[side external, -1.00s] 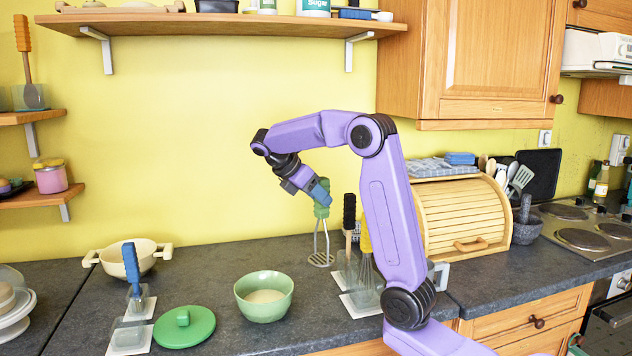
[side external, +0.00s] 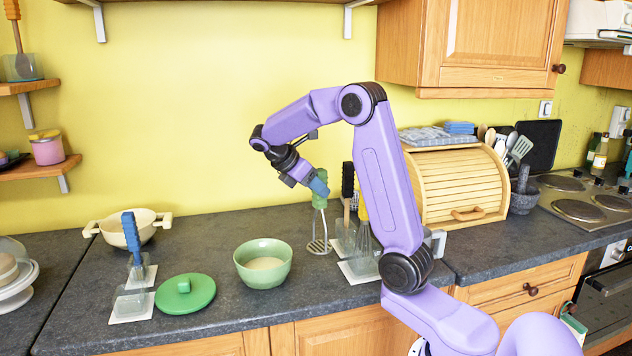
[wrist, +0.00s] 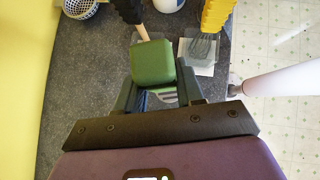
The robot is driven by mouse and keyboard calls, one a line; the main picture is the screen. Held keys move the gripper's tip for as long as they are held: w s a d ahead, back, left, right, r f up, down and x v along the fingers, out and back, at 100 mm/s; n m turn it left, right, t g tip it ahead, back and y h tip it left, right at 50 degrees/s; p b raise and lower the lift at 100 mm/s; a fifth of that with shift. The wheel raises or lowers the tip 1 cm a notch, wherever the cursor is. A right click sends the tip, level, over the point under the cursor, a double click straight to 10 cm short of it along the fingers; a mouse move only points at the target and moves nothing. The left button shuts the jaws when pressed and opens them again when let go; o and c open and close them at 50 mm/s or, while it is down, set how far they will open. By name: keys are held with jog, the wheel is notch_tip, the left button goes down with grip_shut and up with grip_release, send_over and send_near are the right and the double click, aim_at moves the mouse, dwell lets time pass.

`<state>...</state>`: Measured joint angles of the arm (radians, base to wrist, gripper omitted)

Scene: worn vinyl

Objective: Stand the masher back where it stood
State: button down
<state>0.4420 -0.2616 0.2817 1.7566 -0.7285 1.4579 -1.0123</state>
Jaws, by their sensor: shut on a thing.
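My gripper (side external: 318,186) is shut on the green handle of the masher (side external: 320,203). The masher hangs upright with its metal head (side external: 318,247) low over the counter, behind and right of the green bowl; I cannot tell whether it touches. In the wrist view the green handle's end (wrist: 153,65) shows between the fingers, and the head is mostly hidden. An empty clear holder on a white base (side external: 131,306) stands at the front left, in front of a similar holder with a blue-handled utensil (side external: 132,240).
The green bowl (side external: 263,276) and a green lid (side external: 185,294) lie between the masher and the empty holder. A black-handled utensil (side external: 347,180) and a yellow-handled whisk (side external: 363,235) stand in holders close right of the masher. A cream pot (side external: 145,228) stands at back left.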

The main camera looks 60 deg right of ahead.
aim_at(315, 204)
jog(key=shift+f, duration=2.75)
dwell(0.5)
jog(key=c, duration=0.6)
grip_release()
jog(key=shift+v, duration=4)
jog(key=v, duration=1.2)
